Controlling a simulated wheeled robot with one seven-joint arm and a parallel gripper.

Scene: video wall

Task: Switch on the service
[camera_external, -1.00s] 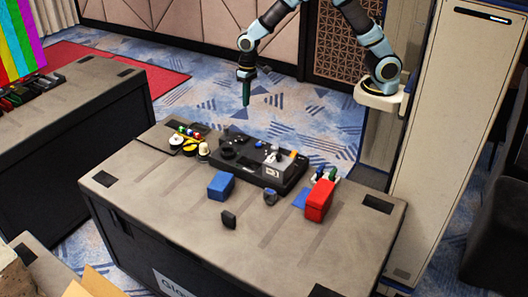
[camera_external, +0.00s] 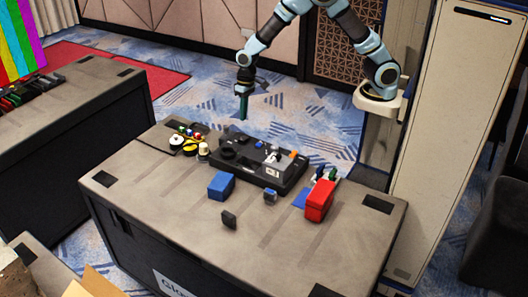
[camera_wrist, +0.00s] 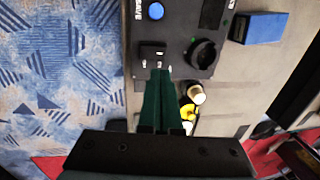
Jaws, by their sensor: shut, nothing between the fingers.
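A black control panel (camera_external: 290,181) lies on top of a grey flight case. In the wrist view the panel (camera_wrist: 182,28) shows a blue round button (camera_wrist: 155,11), a small black switch block (camera_wrist: 152,51) with white marks, a black round knob (camera_wrist: 203,53), a dark display and small green lights. I cannot read which control is the service switch. My gripper (camera_external: 243,117) points down with its long dark green fingers together and empty, above the panel's far-left side. In the wrist view the fingertips (camera_wrist: 163,72) appear just below the switch block, which they do not visibly touch.
On the flight case (camera_external: 160,208) stand a blue box (camera_external: 221,186), a red box (camera_external: 320,200), a small black block (camera_external: 229,219) and a white roll (camera_external: 204,151) beside yellow tape (camera_external: 190,145). The case's front part is mostly bare. Patterned carpet lies behind it.

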